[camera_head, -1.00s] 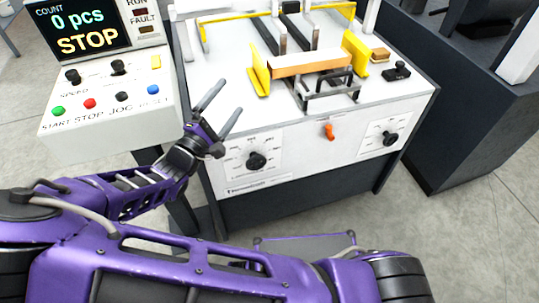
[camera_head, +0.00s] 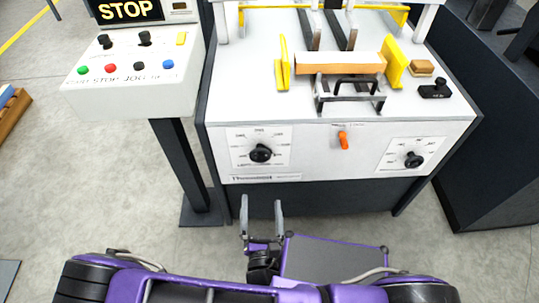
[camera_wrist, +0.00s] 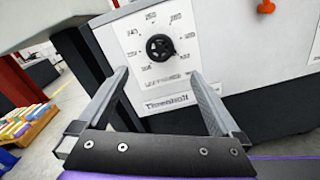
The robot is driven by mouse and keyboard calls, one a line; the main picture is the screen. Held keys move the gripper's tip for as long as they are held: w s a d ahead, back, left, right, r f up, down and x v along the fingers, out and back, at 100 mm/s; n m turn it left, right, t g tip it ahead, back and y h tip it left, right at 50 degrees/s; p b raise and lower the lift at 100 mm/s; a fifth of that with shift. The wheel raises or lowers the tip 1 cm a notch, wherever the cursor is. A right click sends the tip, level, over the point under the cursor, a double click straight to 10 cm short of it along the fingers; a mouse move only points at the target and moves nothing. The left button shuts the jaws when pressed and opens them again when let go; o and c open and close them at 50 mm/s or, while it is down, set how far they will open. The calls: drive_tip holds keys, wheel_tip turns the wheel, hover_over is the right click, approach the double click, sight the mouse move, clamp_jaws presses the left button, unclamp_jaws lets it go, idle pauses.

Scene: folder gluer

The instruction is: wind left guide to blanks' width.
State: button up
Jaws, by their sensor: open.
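The left guide's black knob (camera_head: 261,153) sits at the middle of a white dial plate (camera_head: 243,139) on the machine's front panel. The same knob (camera_wrist: 160,47) shows in the wrist view, beyond and above the fingertips. My gripper (camera_head: 262,203) is open and empty, below and in front of that dial, apart from it; in the wrist view its two fingers (camera_wrist: 158,80) stand apart. The yellow left guide (camera_head: 284,64) and yellow right guide (camera_head: 395,64) stand on the machine top, with a brown blank stack (camera_head: 340,63) between them. The dial's numbers are too blurred to read surely.
A second knob (camera_head: 413,160) and an orange lever (camera_head: 343,140) are on the same front panel. A control box (camera_head: 133,85) showing STOP stands at left on a dark post (camera_head: 181,165). A dark machine (camera_head: 500,130) stands at right. Floor between is clear.

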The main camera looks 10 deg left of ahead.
sight(261, 157)
drive_tip(key=b+x, duration=0.1)
drive_tip(key=x, duration=1.6)
drive_tip(key=shift+f, duration=0.2)
drive_tip(key=c, duration=1.2)
drive_tip(key=shift+o, duration=0.2)
